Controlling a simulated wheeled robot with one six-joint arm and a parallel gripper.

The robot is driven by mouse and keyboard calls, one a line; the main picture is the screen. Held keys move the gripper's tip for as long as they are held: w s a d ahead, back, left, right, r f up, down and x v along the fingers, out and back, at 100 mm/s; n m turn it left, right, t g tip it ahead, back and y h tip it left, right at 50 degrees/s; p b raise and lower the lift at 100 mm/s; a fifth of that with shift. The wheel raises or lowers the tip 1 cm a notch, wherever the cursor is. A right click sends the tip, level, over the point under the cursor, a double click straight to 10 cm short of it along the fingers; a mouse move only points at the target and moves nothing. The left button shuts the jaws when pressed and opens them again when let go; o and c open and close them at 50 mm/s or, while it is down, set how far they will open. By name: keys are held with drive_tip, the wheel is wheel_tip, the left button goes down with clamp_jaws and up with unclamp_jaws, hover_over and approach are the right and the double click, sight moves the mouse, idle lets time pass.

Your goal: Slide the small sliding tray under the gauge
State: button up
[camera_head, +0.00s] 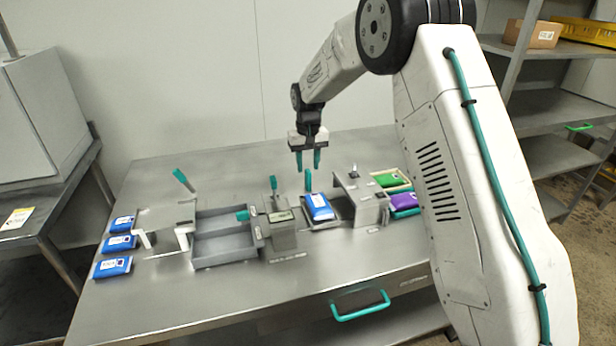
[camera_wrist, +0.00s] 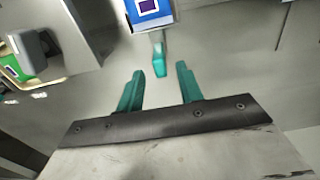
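The small sliding tray (camera_head: 343,209) is a shallow metal tray near the middle of the table, with a blue pouch (camera_head: 319,207) lying in it. Its upright teal handle (camera_head: 308,180) stands at the far side. The gauge (camera_head: 357,188) is a grey metal bridge just to the right of the tray. My gripper (camera_head: 308,166) is open and empty, fingers pointing down, above and close to the handle. In the wrist view the teal handle (camera_wrist: 159,60) shows just beyond the gap between the fingertips, with the blue pouch (camera_wrist: 150,12) past it. I cannot tell whether they touch.
A two-compartment grey bin (camera_head: 222,247) and a block with a teal lever (camera_head: 282,232) stand left of the tray. Several blue pouches (camera_head: 113,267) lie at the left edge. Green (camera_head: 389,180) and purple (camera_head: 404,201) pouches lie right of the gauge. The table's back is clear.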

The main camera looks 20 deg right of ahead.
sight(308, 171)
wheel_tip(308, 171, down, 5)
drive_tip(key=shift+f, duration=0.1)
idle(0.3)
